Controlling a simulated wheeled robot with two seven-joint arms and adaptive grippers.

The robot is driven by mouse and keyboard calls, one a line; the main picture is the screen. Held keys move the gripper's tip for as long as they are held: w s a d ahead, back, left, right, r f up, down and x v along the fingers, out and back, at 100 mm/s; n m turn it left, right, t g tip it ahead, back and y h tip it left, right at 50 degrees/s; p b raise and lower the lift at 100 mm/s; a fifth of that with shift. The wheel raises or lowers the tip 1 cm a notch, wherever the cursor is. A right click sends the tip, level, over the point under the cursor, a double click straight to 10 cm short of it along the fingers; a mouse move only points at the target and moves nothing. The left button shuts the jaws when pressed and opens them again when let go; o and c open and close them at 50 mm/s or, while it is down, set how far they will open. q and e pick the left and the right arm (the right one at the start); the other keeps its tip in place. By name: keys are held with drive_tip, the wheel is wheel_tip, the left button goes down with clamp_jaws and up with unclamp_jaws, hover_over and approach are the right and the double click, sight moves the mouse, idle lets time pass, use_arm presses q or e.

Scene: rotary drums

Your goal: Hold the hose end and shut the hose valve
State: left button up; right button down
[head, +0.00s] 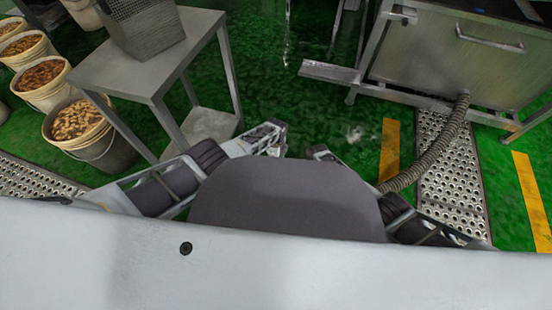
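A ribbed grey-beige hose (443,143) hangs from the front of a steel machine at the right and curves down and left. Its lower end goes out of sight behind my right arm and dark body part, so the hose end is hidden. I cannot make out a hose valve. My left gripper (275,139) is near the middle of the view, above the green floor, well left of the hose. My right gripper (319,152) shows only in small part over my dark body part, left of the visible hose. Both grippers are too small and covered to tell their opening.
The steel machine (450,55) with a handle stands at the upper right. A grey table (150,62) with a perforated metal bin (143,25) stands at the upper left. Several filled buckets (42,82) line the left edge. Green floor lies open between; a perforated drain cover (448,195) runs below the machine.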

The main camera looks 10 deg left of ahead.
use_arm(q)
drive_tip(key=shift+f, duration=0.2)
idle(0.3)
drive_tip(key=shift+c, duration=0.2)
drive_tip(key=shift+s, duration=0.1)
clamp_jaws()
